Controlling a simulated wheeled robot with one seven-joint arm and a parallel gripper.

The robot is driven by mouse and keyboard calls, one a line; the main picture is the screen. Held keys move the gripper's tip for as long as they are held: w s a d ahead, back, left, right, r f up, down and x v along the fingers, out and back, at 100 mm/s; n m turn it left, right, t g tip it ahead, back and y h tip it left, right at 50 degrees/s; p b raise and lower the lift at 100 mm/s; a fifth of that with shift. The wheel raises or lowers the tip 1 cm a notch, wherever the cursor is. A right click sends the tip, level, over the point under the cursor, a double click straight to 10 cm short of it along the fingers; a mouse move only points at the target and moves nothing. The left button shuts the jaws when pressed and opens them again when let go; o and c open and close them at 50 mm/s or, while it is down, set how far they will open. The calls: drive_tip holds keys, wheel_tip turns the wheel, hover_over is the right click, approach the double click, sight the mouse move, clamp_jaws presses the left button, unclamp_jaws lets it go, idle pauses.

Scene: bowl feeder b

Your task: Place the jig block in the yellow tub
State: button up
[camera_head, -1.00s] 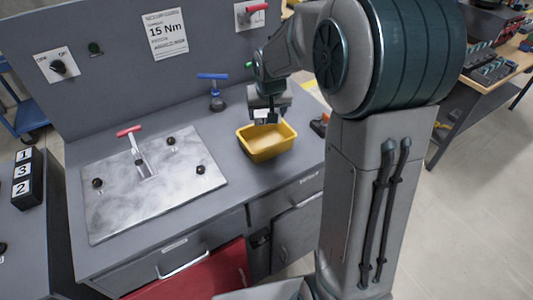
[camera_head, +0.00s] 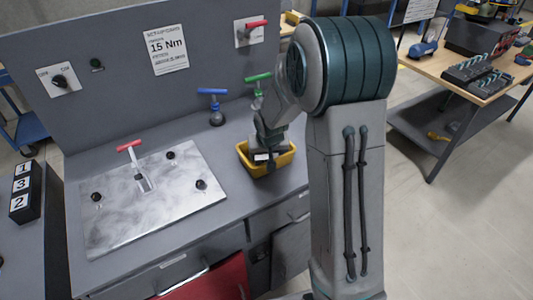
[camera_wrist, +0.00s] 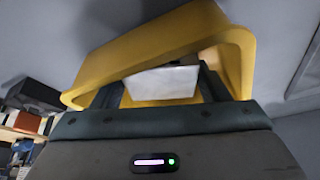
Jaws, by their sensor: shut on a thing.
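The yellow tub (camera_head: 284,168) stands on the grey bench top, right of the metal plate. My gripper (camera_head: 262,157) is over the tub, low at its opening, and hides part of it. In the wrist view my gripper (camera_wrist: 160,88) is shut on a pale grey-white block, the jig block (camera_wrist: 160,82), with a dark finger on each side. The tub (camera_wrist: 150,42) shows behind and around the block there. I cannot tell whether the block touches the tub's floor.
A metal plate (camera_head: 150,210) with a red-handled clamp (camera_head: 129,146) and black knobs lies left of the tub. A blue-handled clamp (camera_head: 215,107) and a green-handled one (camera_head: 258,79) stand behind. A red drawer (camera_head: 212,278) is open below the bench.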

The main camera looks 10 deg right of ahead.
drive_tip(key=o, duration=1)
drive_tip(key=shift+f, duration=0.1)
drive_tip(key=shift+c, duration=0.2)
drive_tip(key=shift+s+r, duration=0.1)
drive_tip(key=shift+r, duration=0.4)
drive_tip(key=v, duration=1)
drive_tip(key=s+r, duration=0.2)
drive_tip(key=s, duration=0.9)
drive_tip(key=s+r+n+g, duration=0.1)
drive_tip(key=s+r, duration=0.1)
drive_tip(key=s, duration=1)
drive_tip(key=shift+d+r+g+b, duration=0.15)
drive_tip(key=shift+r+g+b, duration=0.15)
drive_tip(key=shift+b, duration=0.1)
